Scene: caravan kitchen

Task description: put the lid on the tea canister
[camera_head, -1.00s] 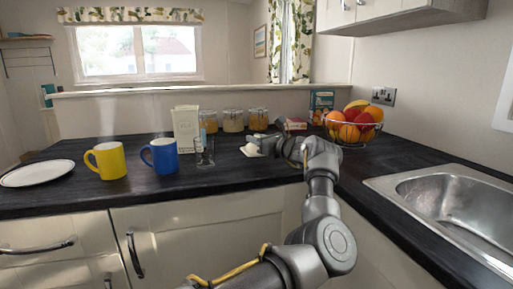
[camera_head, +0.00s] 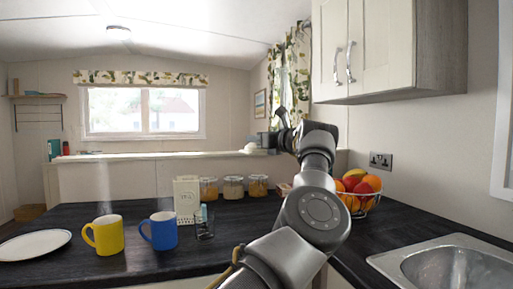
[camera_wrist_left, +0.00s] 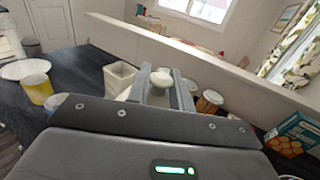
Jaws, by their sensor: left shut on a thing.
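The tea canister (camera_head: 187,198) is a cream square box with lettering, upright on the dark worktop behind the blue mug. In the left wrist view the canister (camera_wrist_left: 116,79) shows an open top, left of my fingers. My left gripper (camera_head: 262,141) is shut on the white lid (camera_head: 250,148), raised well above the worktop, right of the canister and higher than it. In the left wrist view the lid (camera_wrist_left: 161,76) shows its pale rounded part between the fingertips of the gripper (camera_wrist_left: 164,84). My right gripper is not in view.
A glass (camera_head: 204,224) stands close in front of the canister. Several jars (camera_head: 233,187) stand to its right. A blue mug (camera_head: 160,231), yellow mug (camera_head: 104,235) and white plate (camera_head: 34,245) are to the left. A fruit bowl (camera_head: 358,194) is right of my arm, below the wall cupboard (camera_head: 385,50).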

